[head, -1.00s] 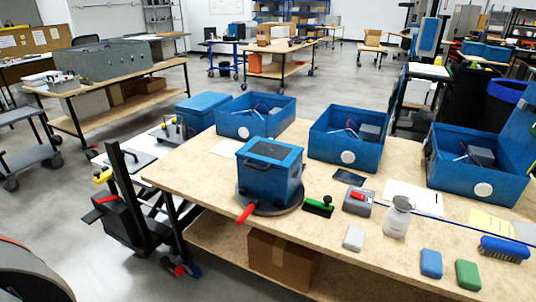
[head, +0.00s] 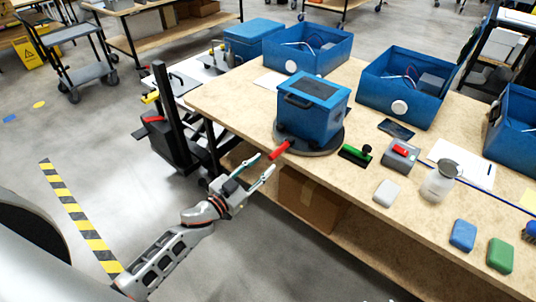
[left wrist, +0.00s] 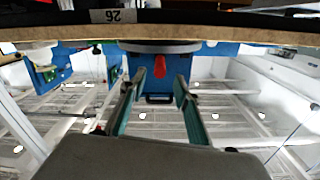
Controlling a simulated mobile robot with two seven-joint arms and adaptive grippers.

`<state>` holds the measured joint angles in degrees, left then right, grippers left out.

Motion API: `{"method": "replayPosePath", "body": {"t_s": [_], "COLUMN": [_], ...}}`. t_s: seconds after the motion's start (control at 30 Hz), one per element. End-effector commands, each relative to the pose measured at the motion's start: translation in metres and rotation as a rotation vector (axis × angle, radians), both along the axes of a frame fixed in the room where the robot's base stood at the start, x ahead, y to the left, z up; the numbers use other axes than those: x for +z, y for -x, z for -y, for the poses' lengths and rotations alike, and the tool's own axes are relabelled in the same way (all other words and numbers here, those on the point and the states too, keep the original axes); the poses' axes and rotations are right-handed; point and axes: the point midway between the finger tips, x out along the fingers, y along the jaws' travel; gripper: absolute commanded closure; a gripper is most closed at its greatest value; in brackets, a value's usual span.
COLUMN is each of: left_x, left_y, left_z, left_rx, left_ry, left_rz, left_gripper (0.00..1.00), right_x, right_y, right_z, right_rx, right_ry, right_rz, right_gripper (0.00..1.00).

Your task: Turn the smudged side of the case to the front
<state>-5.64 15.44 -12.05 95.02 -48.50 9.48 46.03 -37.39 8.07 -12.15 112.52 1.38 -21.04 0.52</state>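The blue case (head: 312,112) stands on a round grey turntable (head: 318,148) near the table's front edge. Its top has a dark panel, and a dark handle is on one side. I cannot make out a clear smudge on the sides that show. A red handle (head: 281,149) sticks out from the turntable toward the table's edge. My left gripper (head: 257,170) is open and empty, just short of the red handle. In the left wrist view, which is upside down, the red handle (left wrist: 160,66) shows between the open fingers, beyond their tips. My right gripper is out of view.
Right of the turntable lie a green brush (head: 355,154), a grey device with a red top (head: 401,154), a white block (head: 385,193) and a jar (head: 439,183). Open blue boxes (head: 404,89) stand behind. A cardboard box (head: 312,200) sits on the lower shelf.

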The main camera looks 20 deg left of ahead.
Motion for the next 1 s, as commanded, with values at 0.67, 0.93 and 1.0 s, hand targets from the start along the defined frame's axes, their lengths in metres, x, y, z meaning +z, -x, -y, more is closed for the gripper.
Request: {"method": "replayPosePath", "body": {"t_s": [0.67, 0.93, 1.0], "left_x": [0.0, 0.0, 0.0], "left_y": [-0.06, -0.06, -0.06], "left_z": [0.022, 0.022, 0.022], "left_rx": [0.002, 0.001, 0.001], "left_ry": [0.0, 0.0, 0.0], "left_rz": [-0.001, -0.001, -0.001], "left_gripper": [0.68, 1.0, 1.0], "right_x": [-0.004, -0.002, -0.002], "right_y": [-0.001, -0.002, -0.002], "right_z": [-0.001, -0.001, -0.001], "right_rx": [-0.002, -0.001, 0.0], "right_ry": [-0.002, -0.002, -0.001], "right_rz": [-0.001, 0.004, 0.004], "right_gripper": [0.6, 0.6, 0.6]}}
